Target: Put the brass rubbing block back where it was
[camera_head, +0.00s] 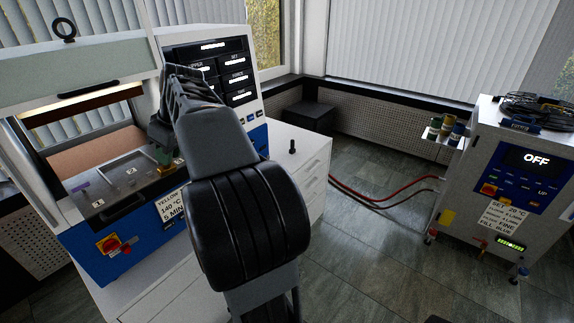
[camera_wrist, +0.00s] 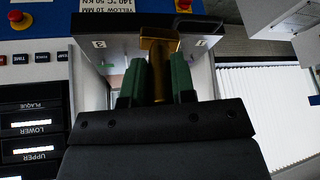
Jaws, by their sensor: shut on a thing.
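The brass rubbing block (camera_wrist: 160,44) is between the green fingers of my gripper (camera_wrist: 159,72) in the wrist view. The fingers are shut on its upright brass stem. In the head view my gripper (camera_head: 160,150) is over the right end of a dark, flat plate with numbered marks (camera_head: 122,180), at the front of the blue and white press. A small part of the brass block (camera_head: 171,167) shows just below the fingers there; my arm hides the area to its right. I cannot tell whether the block touches the plate.
The press's display panel (camera_head: 212,70) stands behind my arm. A red knob (camera_head: 111,244) is on its blue front. A white drawer cabinet (camera_head: 300,165) is to the right. A chiller reading OFF (camera_head: 515,190) stands far right, with red hoses (camera_head: 385,200) across open floor.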

